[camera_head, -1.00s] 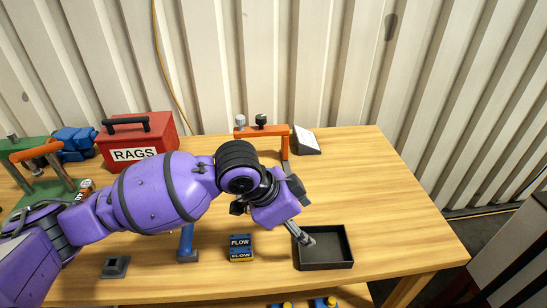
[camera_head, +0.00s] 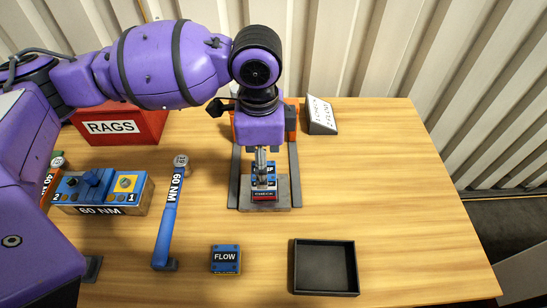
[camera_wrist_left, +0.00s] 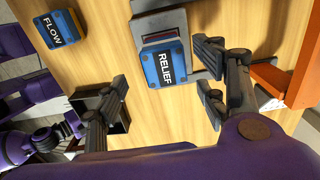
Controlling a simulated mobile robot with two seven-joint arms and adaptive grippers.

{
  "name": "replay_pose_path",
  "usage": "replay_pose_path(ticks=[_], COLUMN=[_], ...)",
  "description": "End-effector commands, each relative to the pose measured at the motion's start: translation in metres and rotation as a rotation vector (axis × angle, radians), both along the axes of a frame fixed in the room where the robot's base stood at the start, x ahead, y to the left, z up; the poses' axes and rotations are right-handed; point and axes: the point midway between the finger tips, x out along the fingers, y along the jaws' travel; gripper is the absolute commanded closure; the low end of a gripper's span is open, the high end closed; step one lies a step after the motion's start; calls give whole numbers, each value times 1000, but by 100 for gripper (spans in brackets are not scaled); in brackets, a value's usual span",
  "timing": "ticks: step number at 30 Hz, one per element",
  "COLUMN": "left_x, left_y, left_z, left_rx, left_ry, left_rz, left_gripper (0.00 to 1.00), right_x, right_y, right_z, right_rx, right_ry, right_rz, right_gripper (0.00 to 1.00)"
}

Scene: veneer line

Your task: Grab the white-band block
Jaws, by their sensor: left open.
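An empty black tray (camera_head: 325,289) lies at front right. A red RAGS box (camera_head: 150,126) and a sloped sign (camera_head: 320,116) are behind. The table's right side is clear.

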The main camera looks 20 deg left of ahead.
Motion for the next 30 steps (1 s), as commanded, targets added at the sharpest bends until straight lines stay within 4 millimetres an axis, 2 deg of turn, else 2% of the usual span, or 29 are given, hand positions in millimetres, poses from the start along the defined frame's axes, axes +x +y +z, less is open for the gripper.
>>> replay_pose_path(ticks=[6, 9, 16, 30], left_x=[2, 2, 3, 3], left_y=[0, 1, 1, 1], left_z=[-34, -44, -45, -45], left_rx=[0, 0, 0, 0], left_ry=[3, 0, -3, -3], left_rz=[1, 1, 1, 1], left_gripper=[35, 35, 36, 98], right_x=[0, 4, 8, 7], right_y=[-6, -7, -5, 2], right_z=[-1, 1, 3, 2], right_rx=[-10, -13, -9, 4], right_ry=[-3, -12, -19, -16], right_rz=[3, 3, 1, -6], right_gripper=[100, 100, 100, 100])
